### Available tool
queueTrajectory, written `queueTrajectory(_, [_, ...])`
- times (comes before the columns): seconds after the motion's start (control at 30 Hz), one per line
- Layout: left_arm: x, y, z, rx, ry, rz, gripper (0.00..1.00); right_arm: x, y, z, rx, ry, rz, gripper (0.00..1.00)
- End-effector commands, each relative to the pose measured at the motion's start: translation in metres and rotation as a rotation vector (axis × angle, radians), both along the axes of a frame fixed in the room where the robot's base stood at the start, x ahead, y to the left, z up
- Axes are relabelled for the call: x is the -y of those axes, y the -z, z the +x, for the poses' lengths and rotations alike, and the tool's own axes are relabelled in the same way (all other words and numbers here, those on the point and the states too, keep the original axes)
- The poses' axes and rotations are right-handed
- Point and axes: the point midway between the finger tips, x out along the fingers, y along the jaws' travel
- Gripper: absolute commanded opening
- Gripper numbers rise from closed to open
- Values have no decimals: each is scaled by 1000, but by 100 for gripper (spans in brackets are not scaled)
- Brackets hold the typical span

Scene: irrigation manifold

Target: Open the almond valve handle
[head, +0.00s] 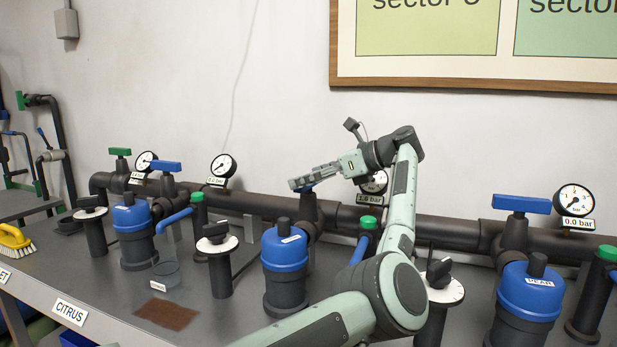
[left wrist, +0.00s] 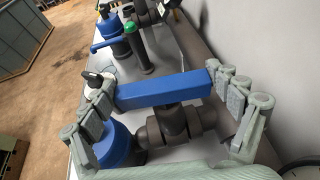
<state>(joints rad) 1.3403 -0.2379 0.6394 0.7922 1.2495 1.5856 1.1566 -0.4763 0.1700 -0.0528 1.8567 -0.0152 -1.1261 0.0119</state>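My left gripper (head: 297,184) is over a blue valve handle (head: 304,190), which is mostly hidden behind it in the head view. In the left wrist view the handle (left wrist: 165,90) is a blue bar on top of a dark valve body (left wrist: 172,124). My left gripper's fingers (left wrist: 164,92) are spread wide, one at each end of the bar. I cannot tell whether they touch it. A blue-topped filter (head: 285,250) stands in front of this valve; its label is too small to read, so I cannot confirm the almond name. My right gripper is not in view.
Other blue handles show at left (head: 153,166) and right (head: 521,204). A green handle (head: 120,152) is at far left. A gauge (head: 374,183) sits close behind my wrist. Black-knobbed dials (head: 217,244) and green-capped posts (head: 368,223) crowd the bench. A brown mat (head: 166,314) lies at the front.

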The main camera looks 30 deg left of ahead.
Motion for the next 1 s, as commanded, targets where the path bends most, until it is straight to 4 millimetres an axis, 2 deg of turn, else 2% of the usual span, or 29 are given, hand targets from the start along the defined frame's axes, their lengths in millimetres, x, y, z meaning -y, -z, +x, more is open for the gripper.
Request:
queueTrajectory(0.1, [0, 1, 0, 2, -1, -2, 100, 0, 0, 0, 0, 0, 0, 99])
queueTrajectory(0.4, [0, 0, 0, 1, 1, -1, 100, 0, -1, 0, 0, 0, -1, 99])
queueTrajectory(0.53, [8, -3, 2, 2, 2, -2, 100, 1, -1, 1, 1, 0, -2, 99])
queueTrajectory(1.0, [90, -38, 11, 0, 3, -1, 100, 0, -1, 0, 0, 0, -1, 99])
